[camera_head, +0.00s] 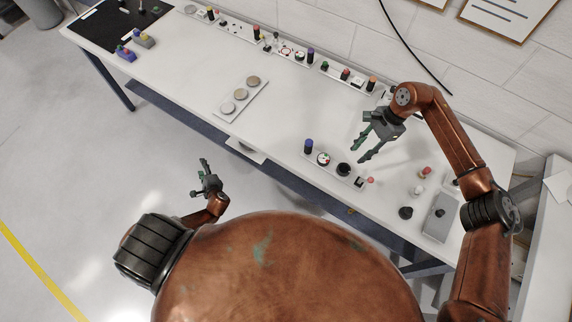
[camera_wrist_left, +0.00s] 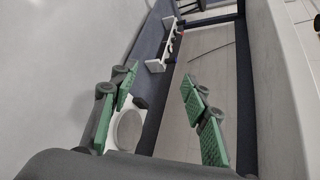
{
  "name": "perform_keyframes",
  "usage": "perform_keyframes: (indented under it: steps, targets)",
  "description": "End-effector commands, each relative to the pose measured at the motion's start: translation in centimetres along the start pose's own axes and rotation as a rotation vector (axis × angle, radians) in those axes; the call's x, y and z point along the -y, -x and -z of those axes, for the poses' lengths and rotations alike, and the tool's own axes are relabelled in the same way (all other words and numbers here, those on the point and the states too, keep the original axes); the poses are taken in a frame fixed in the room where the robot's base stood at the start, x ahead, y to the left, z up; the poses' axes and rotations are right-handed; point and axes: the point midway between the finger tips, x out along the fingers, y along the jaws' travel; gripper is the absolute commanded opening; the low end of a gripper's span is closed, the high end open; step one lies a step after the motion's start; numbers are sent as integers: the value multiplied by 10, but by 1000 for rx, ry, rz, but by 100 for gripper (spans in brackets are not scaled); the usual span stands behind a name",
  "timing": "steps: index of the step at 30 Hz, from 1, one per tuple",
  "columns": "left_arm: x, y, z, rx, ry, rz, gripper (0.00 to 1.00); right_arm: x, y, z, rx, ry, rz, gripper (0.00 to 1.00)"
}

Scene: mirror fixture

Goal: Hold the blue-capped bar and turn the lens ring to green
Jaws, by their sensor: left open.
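A dark post with a blue cap (camera_head: 308,146) stands at the left end of a pale strip near the table's front edge. Beside it on the strip is a round dial (camera_head: 323,158) with red and green marks on a white face; it may be the lens ring, and its setting is too small to read. My right gripper (camera_head: 361,151) is open and empty above the table, just right of and behind these parts. My left gripper (camera_head: 199,177) is open and empty, off the front edge, over the floor. It also shows in the left wrist view (camera_wrist_left: 160,74).
A black knob (camera_head: 344,169) and a red button (camera_head: 370,180) share the front strip. A panel with three round discs (camera_head: 240,95) lies to the left. A long row of controls (camera_head: 285,52) lines the back. A grey box (camera_head: 438,217) stands at the right.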

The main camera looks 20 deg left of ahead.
Motion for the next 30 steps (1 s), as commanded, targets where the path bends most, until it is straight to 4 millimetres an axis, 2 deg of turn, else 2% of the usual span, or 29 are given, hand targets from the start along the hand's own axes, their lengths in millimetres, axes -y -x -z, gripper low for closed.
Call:
perform_keyframes:
  steps: [1,5,9,12,15,21,25,30]
  targets:
    - [30,-1,-1,3,-18,80,43,0,0,0,0,0,0,29]
    - [104,11,-2,8,-55,295,43,0,0,0,0,0,0,29]
    - [177,39,0,-2,-75,539,43,0,0,0,0,0,0,29]
    - [218,64,0,-18,-77,699,43,0,0,0,0,0,0,29]
    - [247,89,0,-38,-72,829,43,0,0,0,0,0,0,29]
    - [284,136,0,-89,-46,1032,43,0,0,0,0,0,0,29]
    - [297,167,4,-145,11,1132,43,0,0,0,0,0,0,29]
    - [290,203,35,-263,208,1121,43,0,0,0,0,0,0,29]
